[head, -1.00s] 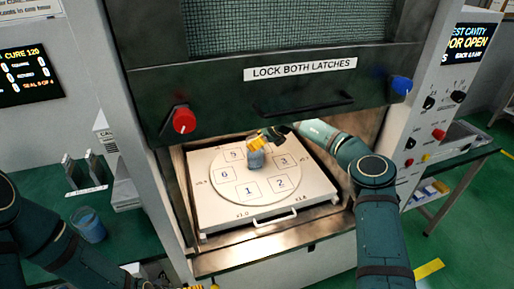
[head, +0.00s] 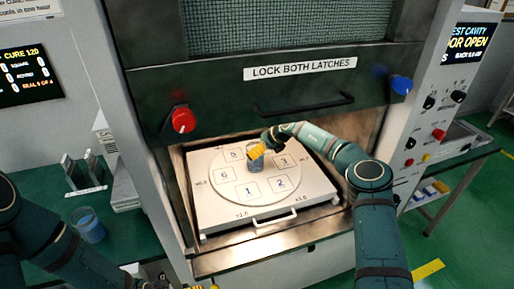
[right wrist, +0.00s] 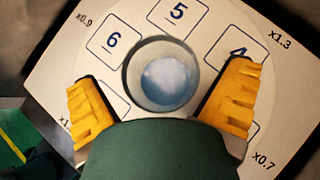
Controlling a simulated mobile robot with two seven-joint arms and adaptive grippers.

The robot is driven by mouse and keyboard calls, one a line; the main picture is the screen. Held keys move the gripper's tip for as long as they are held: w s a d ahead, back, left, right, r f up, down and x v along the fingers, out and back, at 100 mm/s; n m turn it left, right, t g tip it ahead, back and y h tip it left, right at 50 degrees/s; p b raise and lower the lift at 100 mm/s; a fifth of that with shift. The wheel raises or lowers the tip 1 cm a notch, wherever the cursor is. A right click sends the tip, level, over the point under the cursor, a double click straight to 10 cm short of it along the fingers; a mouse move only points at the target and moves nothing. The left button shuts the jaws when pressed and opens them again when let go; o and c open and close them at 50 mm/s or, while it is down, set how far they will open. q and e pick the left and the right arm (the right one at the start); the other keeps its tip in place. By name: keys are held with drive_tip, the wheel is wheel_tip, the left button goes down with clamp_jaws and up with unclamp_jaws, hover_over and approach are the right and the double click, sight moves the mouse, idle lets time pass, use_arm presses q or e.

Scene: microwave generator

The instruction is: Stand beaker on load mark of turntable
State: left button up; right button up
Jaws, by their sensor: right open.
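A clear beaker (head: 255,164) with pale blue contents stands upright near the middle of the round turntable (head: 222,197), which has numbered squares. In the right wrist view I see into the beaker (right wrist: 161,77) from above. My right gripper (head: 260,151) is open at the beaker. Its yellow fingers (right wrist: 162,98) are on either side of the beaker's near part, with gaps showing. The load mark under the beaker is hidden. My left gripper (head: 201,287) shows only as yellow bits at the bottom edge.
The turntable lies on a white tray with a front handle (head: 274,217) inside the open cavity. The raised door (head: 300,97) hangs above my right arm. A second blue-filled cup (head: 89,226) and a rack (head: 85,175) stand on the green bench at left.

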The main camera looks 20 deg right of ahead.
drive_tip(key=v, duration=1.2)
drive_tip(key=shift+r, duration=0.2)
